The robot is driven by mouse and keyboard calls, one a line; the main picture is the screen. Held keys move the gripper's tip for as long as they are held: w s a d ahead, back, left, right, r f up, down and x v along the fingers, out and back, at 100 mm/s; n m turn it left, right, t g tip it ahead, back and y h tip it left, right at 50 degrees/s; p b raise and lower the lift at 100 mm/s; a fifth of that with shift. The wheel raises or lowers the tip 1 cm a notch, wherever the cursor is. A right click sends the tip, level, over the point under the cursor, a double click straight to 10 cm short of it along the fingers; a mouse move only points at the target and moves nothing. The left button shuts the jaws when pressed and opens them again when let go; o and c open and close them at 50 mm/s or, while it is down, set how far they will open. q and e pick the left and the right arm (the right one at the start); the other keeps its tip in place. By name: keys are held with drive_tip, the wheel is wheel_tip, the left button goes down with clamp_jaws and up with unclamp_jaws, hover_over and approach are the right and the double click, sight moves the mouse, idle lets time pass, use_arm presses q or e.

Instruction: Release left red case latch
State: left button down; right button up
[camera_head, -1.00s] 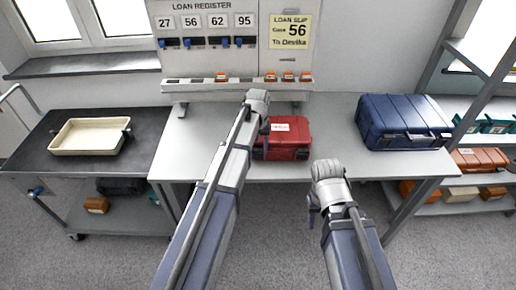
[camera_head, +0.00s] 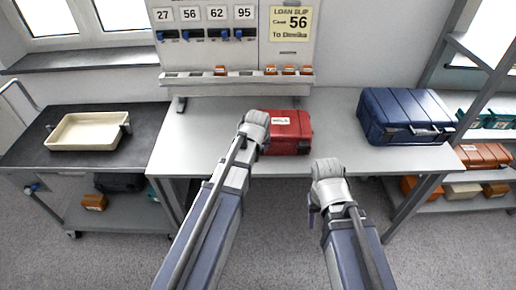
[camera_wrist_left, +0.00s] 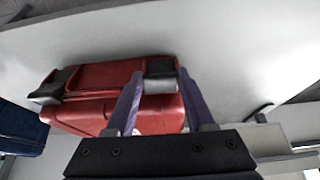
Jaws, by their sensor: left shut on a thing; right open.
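The red case (camera_head: 290,124) lies closed on the light grey table, partly hidden behind my left arm in the head view. In the left wrist view the red case (camera_wrist_left: 110,76) shows two dark latches on its edge. My left gripper (camera_wrist_left: 160,76) has its purple fingers on both sides of one latch (camera_wrist_left: 160,70), the left one as the head view sees the case, and is shut on it. The other latch (camera_wrist_left: 53,86) is clear of the fingers. My right gripper (camera_head: 313,203) is open and empty in front of the table edge.
A blue case (camera_head: 405,112) stands on the table's right side. The register board (camera_head: 228,50) stands at the back, with a slip reading case 56. A cream tray (camera_head: 86,131) sits on the dark cart at left. A shelf rack (camera_head: 470,60) is at right.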

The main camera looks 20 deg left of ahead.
use_arm(q)
drive_tip(key=t+b, duration=0.1)
drive_tip(key=b, duration=0.1)
drive_tip(key=s+f+t+b, duration=0.1)
drive_tip(key=t+b, duration=0.1)
drive_tip(key=f+t+y+b, duration=0.1)
drive_tip(key=b, duration=0.1)
drive_tip(key=shift+s+d, duration=0.1)
drive_tip(key=shift+s, duration=0.15)
drive_tip(key=shift+t+y+b, duration=0.3)
drive_tip(key=shift+t+b, duration=0.7)
drive_tip(key=shift+b, duration=0.25)
drive_tip(key=shift+c, duration=1.3)
unclamp_jaws()
drive_tip(key=shift+r, duration=0.15)
